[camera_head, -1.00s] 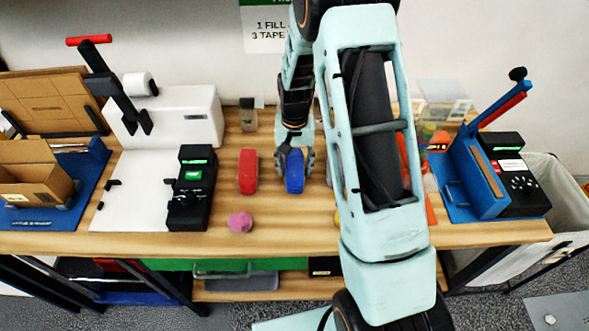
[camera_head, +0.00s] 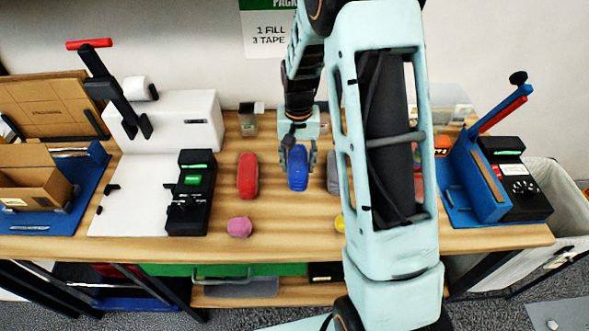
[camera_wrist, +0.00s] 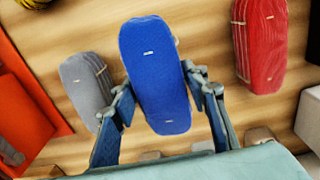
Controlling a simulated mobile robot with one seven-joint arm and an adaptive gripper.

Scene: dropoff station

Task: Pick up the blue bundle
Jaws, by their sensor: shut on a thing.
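The blue bundle (camera_head: 298,169) is an oblong fabric pack near the middle of the wooden table in the head view. In the wrist view the blue bundle (camera_wrist: 155,75) lies between the two fingers of my gripper (camera_wrist: 158,98). In the head view my gripper (camera_head: 297,158) points down with a finger on each side of the bundle. It is shut on the bundle. I cannot tell whether the bundle is clear of the table.
A red bundle (camera_head: 248,176) lies to the left and a grey bundle (camera_wrist: 87,88) beside the blue one. A pink lump (camera_head: 239,227) sits in front. A black device (camera_head: 190,195) stands left, a blue stand (camera_head: 475,185) right. Bare wood (camera_head: 285,230) shows in front.

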